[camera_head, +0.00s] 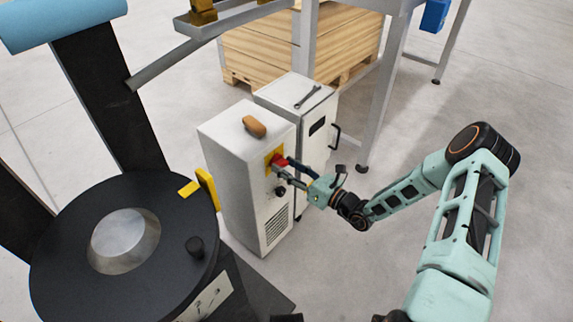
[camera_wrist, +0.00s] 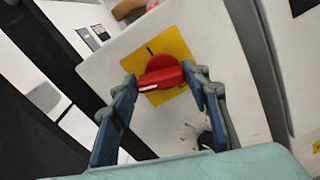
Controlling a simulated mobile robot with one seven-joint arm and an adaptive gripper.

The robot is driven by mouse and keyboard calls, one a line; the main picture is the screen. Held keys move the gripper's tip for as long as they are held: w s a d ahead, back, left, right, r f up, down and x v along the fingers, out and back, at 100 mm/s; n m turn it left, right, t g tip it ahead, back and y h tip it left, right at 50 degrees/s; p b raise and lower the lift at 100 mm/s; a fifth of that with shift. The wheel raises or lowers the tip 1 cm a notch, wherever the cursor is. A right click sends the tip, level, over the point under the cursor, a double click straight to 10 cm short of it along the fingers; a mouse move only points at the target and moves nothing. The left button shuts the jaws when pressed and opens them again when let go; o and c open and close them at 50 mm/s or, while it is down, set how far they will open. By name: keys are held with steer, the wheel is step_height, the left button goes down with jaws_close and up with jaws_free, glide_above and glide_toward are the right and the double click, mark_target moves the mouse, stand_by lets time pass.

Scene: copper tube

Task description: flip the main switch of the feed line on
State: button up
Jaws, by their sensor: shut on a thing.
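The main switch is a red rotary knob (camera_head: 278,159) on a yellow square plate (camera_wrist: 172,48), set on the front of a white cabinet (camera_head: 240,165). In the wrist view, the red knob (camera_wrist: 160,76) lies between the two fingers of my gripper (camera_wrist: 161,84). The gripper is shut on the knob's handle. The white mark on the handle points left and slightly down in that view. A black tick shows on the plate above the knob. In the head view my gripper (camera_head: 284,167) reaches the cabinet from the right and partly covers the plate.
An orange-brown object (camera_head: 254,126) lies on the cabinet top. A second white cabinet (camera_head: 318,135) with a wrench (camera_head: 308,97) on top stands behind. A black round machine (camera_head: 150,270) is at left. A wooden crate (camera_head: 270,55) stands behind. The floor at right is clear.

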steer(key=m+p, duration=0.1)
steer(key=m, duration=0.2)
steer(key=shift+r+m, duration=0.1)
steer(key=shift+m, duration=0.3)
steer(key=m+p, duration=0.1)
steer(key=m, duration=0.2)
steer(key=shift+w+d+m, duration=0.1)
steer(key=shift+d+m, duration=0.05)
steer(key=shift+m, duration=0.15)
steer(key=m+p, duration=0.1)
steer(key=m, duration=0.2)
steer(key=shift+m, duration=0.3)
steer(key=shift+w+d+f+m, duration=0.1)
steer(key=shift+f+m, duration=0.1)
steer(key=shift+m, duration=1.4)
steer(key=o, duration=1.2)
steer(key=shift+c, duration=0.2)
